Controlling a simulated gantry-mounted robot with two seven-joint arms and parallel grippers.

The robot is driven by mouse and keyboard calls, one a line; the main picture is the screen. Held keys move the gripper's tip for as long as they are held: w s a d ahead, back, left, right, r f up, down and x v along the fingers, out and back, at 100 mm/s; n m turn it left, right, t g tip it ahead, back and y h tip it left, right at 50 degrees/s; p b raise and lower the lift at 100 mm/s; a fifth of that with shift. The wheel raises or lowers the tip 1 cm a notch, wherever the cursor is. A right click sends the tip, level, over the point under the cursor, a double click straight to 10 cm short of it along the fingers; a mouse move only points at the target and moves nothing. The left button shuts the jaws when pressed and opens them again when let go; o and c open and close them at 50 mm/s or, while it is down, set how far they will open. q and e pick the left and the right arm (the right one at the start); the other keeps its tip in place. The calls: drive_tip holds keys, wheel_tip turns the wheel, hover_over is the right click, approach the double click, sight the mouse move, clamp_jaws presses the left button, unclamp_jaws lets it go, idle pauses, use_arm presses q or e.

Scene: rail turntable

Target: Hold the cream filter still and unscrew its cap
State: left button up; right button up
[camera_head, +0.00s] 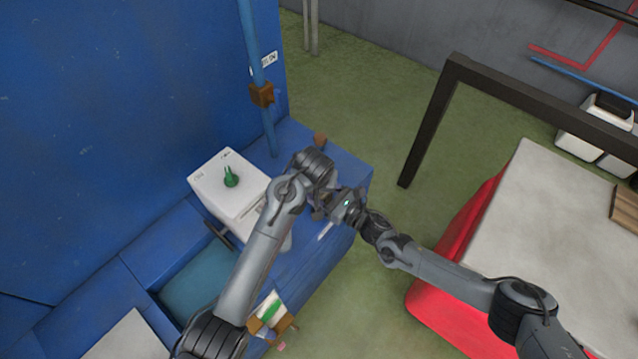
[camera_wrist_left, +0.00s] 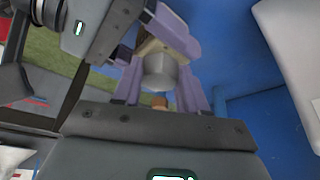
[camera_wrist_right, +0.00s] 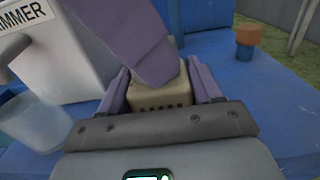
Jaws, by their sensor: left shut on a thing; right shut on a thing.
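The cream filter (camera_wrist_right: 162,95), a small slotted block, is between the purple fingers of my right gripper (camera_wrist_right: 160,90), which is shut on it. In the left wrist view the filter (camera_wrist_left: 150,48) shows beyond a grey-white round cap (camera_wrist_left: 160,72). My left gripper (camera_wrist_left: 160,88) is shut on this cap, its fingers on either side. A left finger crosses in front of the filter in the right wrist view and hides the cap there. In the head view the two grippers meet over the blue ledge, and the arms hide the filter and cap.
A white box (camera_head: 215,190) with a green spiky item (camera_head: 230,177) on top stands left of my arms. A clear cup (camera_wrist_right: 38,122) is beside it. An orange-brown knob (camera_wrist_right: 248,35) stands on the blue ledge (camera_head: 345,180). A red-draped table (camera_head: 550,230) is at the right.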

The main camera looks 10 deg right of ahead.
use_arm(q)
drive_tip(key=n, duration=0.2)
drive_tip(key=n+y, duration=0.1)
drive_tip(key=n, duration=0.1)
drive_tip(key=n+y, duration=0.1)
drive_tip(key=n, duration=0.1)
drive_tip(key=shift+d, duration=0.4)
drive_tip(key=n, duration=0.1)
drive_tip(key=n+y, duration=0.1)
drive_tip(key=n, duration=0.1)
drive_tip(key=shift+w+d+y, duration=0.15)
drive_tip(key=shift+d+y, duration=0.05)
drive_tip(key=shift+y, duration=0.1)
drive_tip(key=n+g, duration=0.1)
drive_tip(key=n, duration=0.2)
drive_tip(key=shift+w+d+y, duration=0.1)
drive_tip(key=shift+y, duration=0.3)
drive_tip(key=o, duration=1.3)
drive_tip(key=shift+c, duration=0.2)
drive_tip(key=shift+r, duration=2)
